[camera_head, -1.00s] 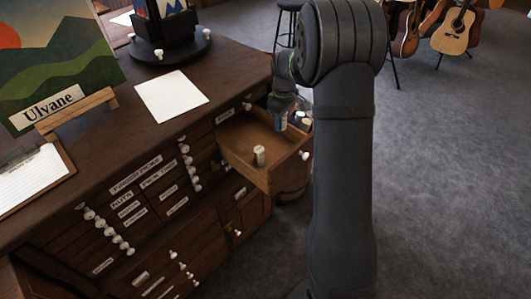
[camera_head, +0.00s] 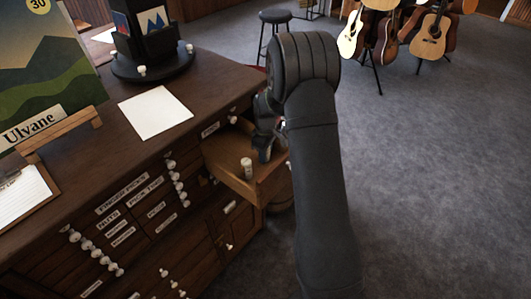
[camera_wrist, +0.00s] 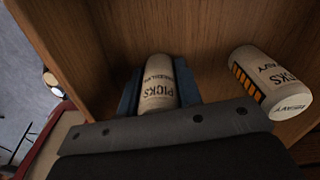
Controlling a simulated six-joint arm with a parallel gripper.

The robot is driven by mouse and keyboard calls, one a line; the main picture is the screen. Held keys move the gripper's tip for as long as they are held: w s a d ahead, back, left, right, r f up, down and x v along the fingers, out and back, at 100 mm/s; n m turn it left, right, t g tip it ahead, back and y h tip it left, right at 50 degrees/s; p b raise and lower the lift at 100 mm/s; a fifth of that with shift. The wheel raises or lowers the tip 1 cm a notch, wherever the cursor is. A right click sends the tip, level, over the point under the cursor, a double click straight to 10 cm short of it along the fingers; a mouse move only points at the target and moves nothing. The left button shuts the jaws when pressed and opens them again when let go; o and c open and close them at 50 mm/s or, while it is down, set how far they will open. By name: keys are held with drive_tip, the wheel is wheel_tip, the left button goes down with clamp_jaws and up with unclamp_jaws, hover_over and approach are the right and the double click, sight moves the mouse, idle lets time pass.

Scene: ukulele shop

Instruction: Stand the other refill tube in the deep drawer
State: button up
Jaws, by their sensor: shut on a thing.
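The deep drawer (camera_head: 226,176) stands open at the right end of the wooden cabinet. One pale refill tube (camera_head: 246,168) with a white cap stands upright in it; in the wrist view this tube (camera_wrist: 262,82) is on the right, with an orange-and-black band. My gripper (camera_head: 266,152) is down at the drawer, shut on the other refill tube (camera_wrist: 158,88), which reads "PICKS". The held tube is inside the drawer walls, left of the standing tube in the wrist view, with a gap between them. Whether its base touches the drawer floor is hidden.
The cabinet top (camera_head: 100,155) holds a white sheet (camera_head: 155,116), a black round stand (camera_head: 152,65), a picture on an easel and a clipboard (camera_head: 22,195). A drawer wall (camera_wrist: 75,50) rises close beside the held tube. Open floor lies right of my arm.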

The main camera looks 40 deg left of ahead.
drive_tip(key=o, duration=1)
drive_tip(key=shift+f, duration=0.1)
drive_tip(key=shift+c, duration=0.2)
wheel_tip(320, 180, up, 12)
drive_tip(key=shift+r, duration=0.15)
wheel_tip(320, 180, down, 13)
drive_tip(key=shift+r, duration=2.3)
drive_tip(key=shift+f, duration=0.1)
